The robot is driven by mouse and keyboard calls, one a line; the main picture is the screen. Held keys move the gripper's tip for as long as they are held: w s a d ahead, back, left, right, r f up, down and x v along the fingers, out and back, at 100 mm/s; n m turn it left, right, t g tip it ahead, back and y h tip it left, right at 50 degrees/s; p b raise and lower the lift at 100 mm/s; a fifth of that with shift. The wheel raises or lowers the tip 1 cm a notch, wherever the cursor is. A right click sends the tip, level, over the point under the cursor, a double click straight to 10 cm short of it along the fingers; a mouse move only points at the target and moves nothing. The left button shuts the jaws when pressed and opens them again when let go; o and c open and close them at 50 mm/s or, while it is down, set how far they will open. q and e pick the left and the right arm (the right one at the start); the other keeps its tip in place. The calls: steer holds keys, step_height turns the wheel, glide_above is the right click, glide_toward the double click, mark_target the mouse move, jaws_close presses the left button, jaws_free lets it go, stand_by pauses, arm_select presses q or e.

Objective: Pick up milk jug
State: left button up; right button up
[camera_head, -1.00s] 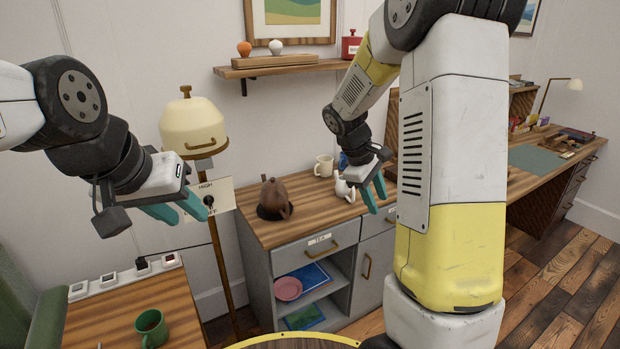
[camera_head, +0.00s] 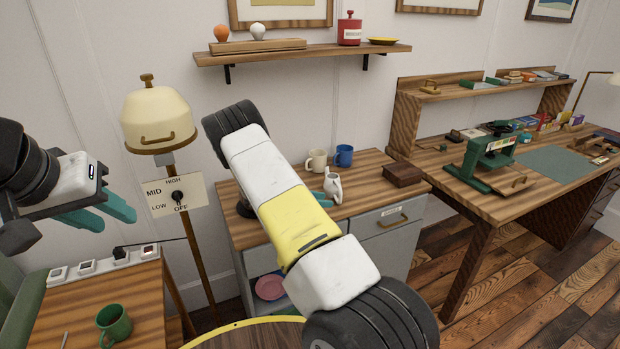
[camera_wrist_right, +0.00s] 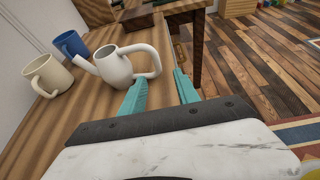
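The milk jug (camera_head: 333,187), small and white with a spout and a loop handle, stands upright on the wooden cabinet top (camera_head: 372,168). It also shows in the right wrist view (camera_wrist_right: 113,66). My right gripper (camera_wrist_right: 160,77) is open, its teal fingers apart, with the jug's handle just ahead of the fingertips. I cannot tell whether a finger touches it. In the head view my right arm hides most of this gripper, with some teal beside the jug. My left gripper (camera_head: 118,212) is open and empty at the left, far from the jug.
A cream mug (camera_head: 317,161) and a blue mug (camera_head: 343,156) stand close behind the jug. A brown wooden box (camera_head: 402,175) sits to its right. A green mug (camera_head: 115,325) is on the near left table.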

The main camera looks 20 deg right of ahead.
mark_target(340, 205)
steer(key=x, duration=0.8)
steer(key=shift+w+d+f, duration=0.2)
jaws_close()
stand_by(1.2)
